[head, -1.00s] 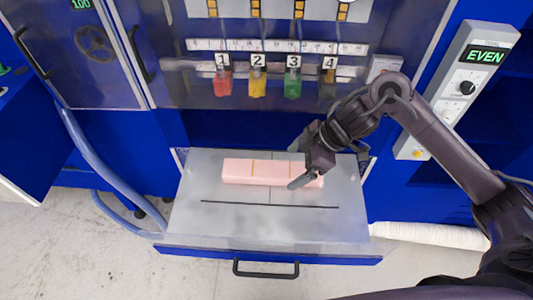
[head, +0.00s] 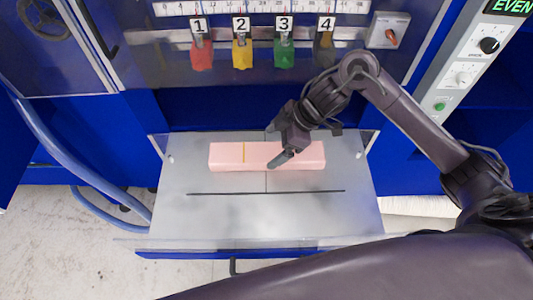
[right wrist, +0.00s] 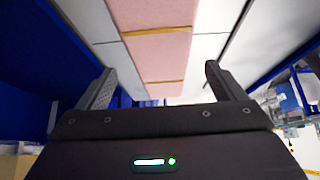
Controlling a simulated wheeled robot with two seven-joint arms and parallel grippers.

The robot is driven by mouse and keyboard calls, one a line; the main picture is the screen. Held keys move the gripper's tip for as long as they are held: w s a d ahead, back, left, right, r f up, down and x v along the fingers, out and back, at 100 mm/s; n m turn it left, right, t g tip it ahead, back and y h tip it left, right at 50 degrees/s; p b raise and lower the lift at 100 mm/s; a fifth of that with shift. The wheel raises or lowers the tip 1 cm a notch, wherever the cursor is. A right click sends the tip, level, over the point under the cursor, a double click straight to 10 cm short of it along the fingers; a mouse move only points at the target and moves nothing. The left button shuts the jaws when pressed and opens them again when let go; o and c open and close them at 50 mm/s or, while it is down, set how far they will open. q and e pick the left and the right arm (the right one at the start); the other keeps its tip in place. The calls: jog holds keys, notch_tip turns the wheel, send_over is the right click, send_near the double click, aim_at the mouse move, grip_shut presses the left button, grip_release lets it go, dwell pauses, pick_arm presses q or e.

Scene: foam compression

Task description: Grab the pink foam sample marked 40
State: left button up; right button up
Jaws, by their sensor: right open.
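The pink foam sample (head: 228,156) is a long block lying flat on the grey tray (head: 220,215) of the pulled-out drawer. Thin yellow bands cross it, and I can read no number on it. My right gripper (head: 276,146) is over the block, right of its middle, with a finger toward each long side. In the right wrist view the jaws (right wrist: 160,84) are wide open and empty, and the pink foam (right wrist: 155,55) runs between and beyond them. I cannot tell how high the fingertips are above the tray. My left gripper is not in view.
A dark slot line (head: 265,192) crosses the tray in front of the block. Clear low panels edge the drawer. Numbered red (head: 202,55), yellow (head: 242,54) and green (head: 284,53) tags hang on the cabinet behind. A control panel (head: 465,70) stands at the right.

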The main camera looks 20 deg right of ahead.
aim_at(268, 151)
jog(key=x, duration=0.2)
jog(key=p+x, duration=0.1)
jog(key=x, duration=0.1)
jog(key=shift+f, duration=0.55)
jog(key=shift+s+d, duration=0.1)
jog(key=c, duration=1.1)
jog(key=shift+r, duration=0.15)
